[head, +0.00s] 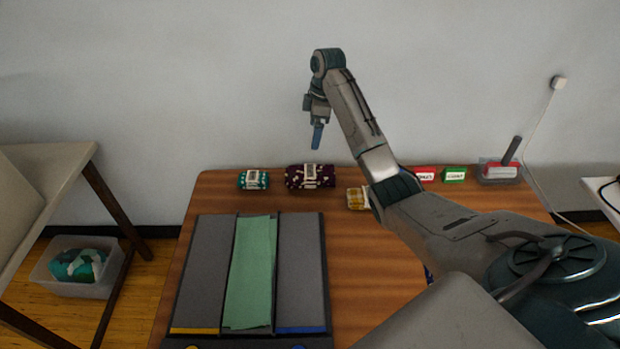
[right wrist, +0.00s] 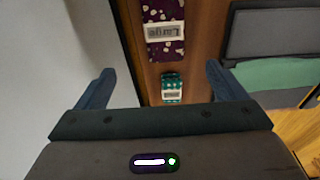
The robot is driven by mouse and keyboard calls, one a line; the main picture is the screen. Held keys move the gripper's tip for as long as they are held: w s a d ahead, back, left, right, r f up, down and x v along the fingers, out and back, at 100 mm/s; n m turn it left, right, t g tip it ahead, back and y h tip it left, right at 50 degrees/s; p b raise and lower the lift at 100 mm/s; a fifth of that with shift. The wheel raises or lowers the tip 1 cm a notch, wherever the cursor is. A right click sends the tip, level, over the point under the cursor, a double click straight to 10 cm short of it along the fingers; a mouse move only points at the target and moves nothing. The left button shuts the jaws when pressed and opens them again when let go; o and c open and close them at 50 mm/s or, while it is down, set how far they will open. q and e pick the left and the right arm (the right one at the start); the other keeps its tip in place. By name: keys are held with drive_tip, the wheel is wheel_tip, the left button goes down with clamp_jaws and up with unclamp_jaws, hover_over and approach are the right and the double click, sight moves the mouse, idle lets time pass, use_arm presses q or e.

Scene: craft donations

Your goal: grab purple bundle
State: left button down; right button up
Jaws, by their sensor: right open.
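The purple bundle (head: 310,177), dark with pale dots and a white label band, lies near the back edge of the wooden table. It also shows in the right wrist view (right wrist: 164,14), cut off by the top edge, with a label that seems to read "Large". My right gripper (head: 317,137) hangs above the bundle in the head view, pointing down and apart from it. In the right wrist view its two blue fingers (right wrist: 158,88) are wide apart with nothing between them touching. My left gripper is not in view.
A teal bundle (head: 253,180) lies left of the purple one, a yellow bundle (head: 357,198) right of it. A grey folding board (head: 202,275) with green cloth (head: 251,270) lies in front. Red (head: 425,174) and green (head: 455,174) boxes and a clear bin (head: 499,172) stand back right.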

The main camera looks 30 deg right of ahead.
drive_tip(key=b, duration=0.4)
approach(310, 170)
drive_tip(key=shift+w+d, duration=0.15)
drive_tip(key=shift+w, duration=0.2)
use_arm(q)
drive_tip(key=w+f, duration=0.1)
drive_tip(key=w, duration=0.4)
use_arm(e)
drive_tip(key=shift+f, duration=0.25)
drive_tip(key=f, duration=0.5)
drive_tip(key=shift+w+a, duration=0.15)
drive_tip(key=shift+a, duration=0.25)
drive_tip(key=f, duration=0.2)
drive_tip(key=a+f+p, duration=0.1)
drive_tip(key=f, duration=0.1)
drive_tip(key=shift+f, duration=0.55)
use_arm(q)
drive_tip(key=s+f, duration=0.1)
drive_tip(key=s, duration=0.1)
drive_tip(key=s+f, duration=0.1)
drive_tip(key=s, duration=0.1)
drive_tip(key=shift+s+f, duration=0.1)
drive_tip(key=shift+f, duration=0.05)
use_arm(e)
drive_tip(key=shift+r, duration=0.1)
drive_tip(key=c, duration=1.1)
drive_tip(key=shift+c, duration=0.2)
